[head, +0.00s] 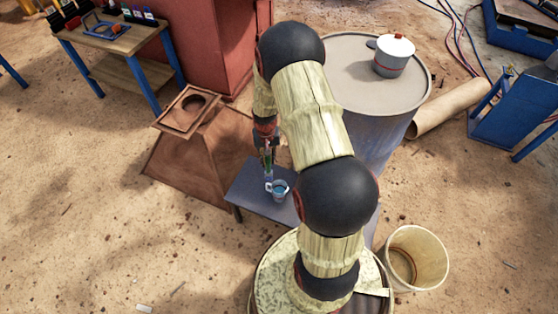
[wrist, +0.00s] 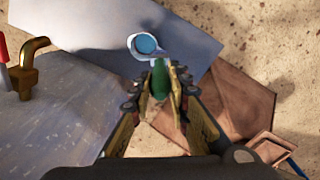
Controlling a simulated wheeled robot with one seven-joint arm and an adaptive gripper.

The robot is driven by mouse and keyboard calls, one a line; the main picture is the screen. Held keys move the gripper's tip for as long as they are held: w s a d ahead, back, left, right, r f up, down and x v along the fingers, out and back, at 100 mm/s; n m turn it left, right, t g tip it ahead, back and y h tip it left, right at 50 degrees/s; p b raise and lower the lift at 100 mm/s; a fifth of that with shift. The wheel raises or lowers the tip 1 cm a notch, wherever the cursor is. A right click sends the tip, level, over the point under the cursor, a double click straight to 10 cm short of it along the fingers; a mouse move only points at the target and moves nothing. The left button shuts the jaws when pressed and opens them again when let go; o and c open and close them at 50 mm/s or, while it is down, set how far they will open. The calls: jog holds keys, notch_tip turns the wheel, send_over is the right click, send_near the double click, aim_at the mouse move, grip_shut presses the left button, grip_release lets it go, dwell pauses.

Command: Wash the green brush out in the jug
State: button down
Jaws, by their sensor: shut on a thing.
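My gripper (head: 267,145) hangs over the small grey bench, pointing down. It is shut on the green brush (wrist: 161,82), which sits between the two fingers in the wrist view. In the head view the brush (head: 268,162) is a thin green upright shape below the fingers. The jug (head: 279,191) is small and pale, with blue liquid inside, and stands upright on the bench. In the wrist view the jug (wrist: 143,46) lies just beyond the brush's far end. The brush's lower end is close to the jug's left side; I cannot tell whether they touch.
The grey bench (head: 246,184) is otherwise clear. A large drum (head: 350,82) with a white pot (head: 394,56) stands behind it. A rusty hopper (head: 183,165) stands left. A brass tap (wrist: 33,62) juts out at left in the wrist view. An open bucket (head: 417,258) stands front right.

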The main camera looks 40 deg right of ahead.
jog(key=s+d+f+b, duration=0.1)
jog(key=d+f+b, duration=0.1)
jog(key=f+b, duration=0.3)
jog(key=s+d+f+m+b, duration=0.1)
jog(key=f+b, duration=0.3)
jog(key=f, duration=0.8)
jog(key=shift+s+d+f+b, duration=0.25)
jog(key=shift+s+d+b, duration=0.15)
dwell(0.3)
jog(key=shift+a, duration=0.1)
dwell(0.9)
